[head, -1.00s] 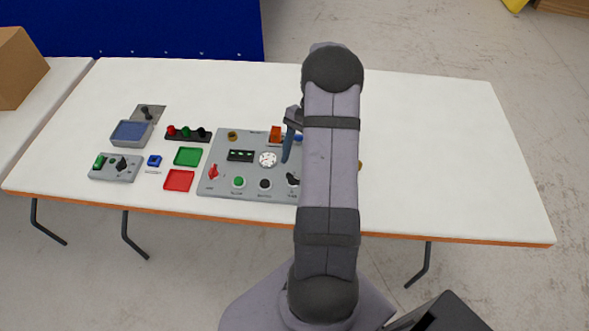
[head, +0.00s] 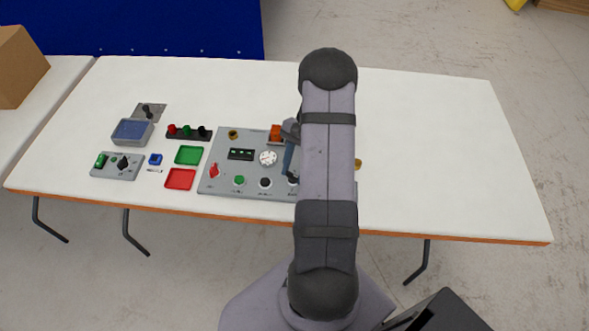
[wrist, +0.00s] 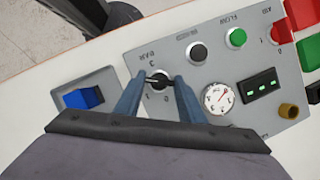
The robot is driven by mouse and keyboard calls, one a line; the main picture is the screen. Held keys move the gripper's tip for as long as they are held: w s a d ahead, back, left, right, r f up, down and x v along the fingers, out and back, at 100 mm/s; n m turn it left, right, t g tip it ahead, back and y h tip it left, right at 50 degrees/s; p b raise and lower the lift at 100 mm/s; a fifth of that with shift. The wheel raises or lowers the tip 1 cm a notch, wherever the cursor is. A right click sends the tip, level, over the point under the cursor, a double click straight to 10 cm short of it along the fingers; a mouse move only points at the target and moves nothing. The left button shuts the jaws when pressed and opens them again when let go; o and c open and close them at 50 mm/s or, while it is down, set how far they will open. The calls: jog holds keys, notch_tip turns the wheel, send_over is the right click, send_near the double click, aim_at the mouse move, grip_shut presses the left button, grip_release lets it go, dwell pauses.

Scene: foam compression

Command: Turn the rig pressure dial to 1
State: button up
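The pressure dial (wrist: 158,82) is a black bar knob on a pale round face, near a corner of the grey rig panel (wrist: 130,50). The digits 3 and 0 can be made out by it; the knob's exact setting cannot be read. My gripper (wrist: 160,76) is down at the dial, one blue-grey finger on each side of the knob. The fingers are apart, and the bar lies across the space between them. Whether they press on its ends is unclear. In the head view my arm hides most of the dial, and the gripper (head: 290,165) shows partly beside the arm.
The panel also carries a round white gauge (wrist: 218,98), a green button (wrist: 235,38), a black button (wrist: 197,52) and a lit display (wrist: 260,88). A blue block (wrist: 83,97) lies beside the panel. Trays (head: 180,179) stand left; the table's right side is clear.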

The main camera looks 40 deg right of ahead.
jog(key=shift+n, duration=0.4)
jog(key=n, duration=0.1)
jog(key=n+g+h, duration=0.1)
jog(key=n, duration=0.1)
jog(key=n+g, duration=0.1)
jog(key=n, duration=0.1)
jog(key=shift+w+a+r, duration=0.1)
jog(key=shift+w, duration=0.15)
jog(key=n+h, duration=0.1)
jog(key=n, duration=0.2)
jog(key=n+g+h, duration=0.1)
jog(key=n, duration=0.2)
jog(key=shift+w+a+p, duration=0.1)
jog(key=shift+w+p, duration=0.05)
jog(key=shift+p, duration=0.15)
jog(key=o, duration=0.9)
jog(key=shift+o, duration=0.8)
jog(key=a+b+v, duration=0.1)
jog(key=b+v, duration=0.1)
jog(key=v, duration=0.5)
jog(key=shift+d, duration=0.45)
